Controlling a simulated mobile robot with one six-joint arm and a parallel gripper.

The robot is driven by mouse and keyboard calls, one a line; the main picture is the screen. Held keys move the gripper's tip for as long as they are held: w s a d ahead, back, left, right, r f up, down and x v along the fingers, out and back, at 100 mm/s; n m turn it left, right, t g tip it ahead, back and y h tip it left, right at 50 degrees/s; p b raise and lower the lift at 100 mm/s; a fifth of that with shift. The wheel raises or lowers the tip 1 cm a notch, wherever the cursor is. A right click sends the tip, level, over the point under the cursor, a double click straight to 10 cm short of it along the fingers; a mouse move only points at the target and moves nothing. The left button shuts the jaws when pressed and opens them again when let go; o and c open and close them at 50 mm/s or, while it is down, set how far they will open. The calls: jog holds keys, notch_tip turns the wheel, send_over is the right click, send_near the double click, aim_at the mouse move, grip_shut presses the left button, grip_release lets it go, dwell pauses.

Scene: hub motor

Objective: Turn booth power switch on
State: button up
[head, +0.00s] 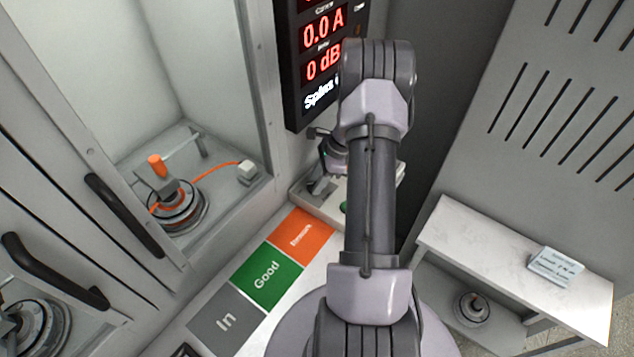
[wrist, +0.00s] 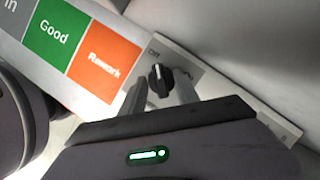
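The booth power switch is a black rotary knob (wrist: 160,80) on a pale panel (wrist: 207,76) in the wrist view. Its white pointer mark faces the label "Off". My gripper (wrist: 161,93) has its two grey fingers apart, one on each side of the knob. Gaps show between fingers and knob, and I cannot tell whether the fingertips reach down around it. In the head view my gripper (head: 322,187) is low over the panel (head: 309,202), partly behind my arm, and the knob is hidden there.
Grey "In" (head: 226,319), green "Good" (head: 267,276) and orange "Rework" (head: 301,235) pads lie beside the panel. A green button (head: 344,207) sits on the panel. A display (head: 318,65) reading 0.0 A hangs behind. A glass-fronted booth with a hub motor (head: 177,207) stands left.

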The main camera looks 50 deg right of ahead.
grip_shut()
jog(key=shift+m, duration=0.3)
jog(key=m+t+h+b, duration=0.1)
jog(key=m, duration=0.2)
jog(key=shift+a+m+h, duration=0.1)
jog(key=shift+m+h, duration=0.2)
jog(key=shift+m, duration=0.1)
jog(key=m, duration=0.2)
jog(key=m+h+b, duration=0.1)
jog(key=m, duration=0.1)
jog(key=shift+a+m+h+b, duration=0.1)
jog(key=shift+m+h+b, duration=0.2)
jog(key=m, duration=0.2)
jog(key=m+h+b, duration=0.1)
jog(key=m, duration=0.1)
jog(key=shift+a+h, duration=0.15)
jog(key=shift+h, duration=0.15)
jog(key=shift+m+h, duration=0.9)
jog(key=shift+m, duration=1.5)
jog(key=shift+g, duration=0.3)
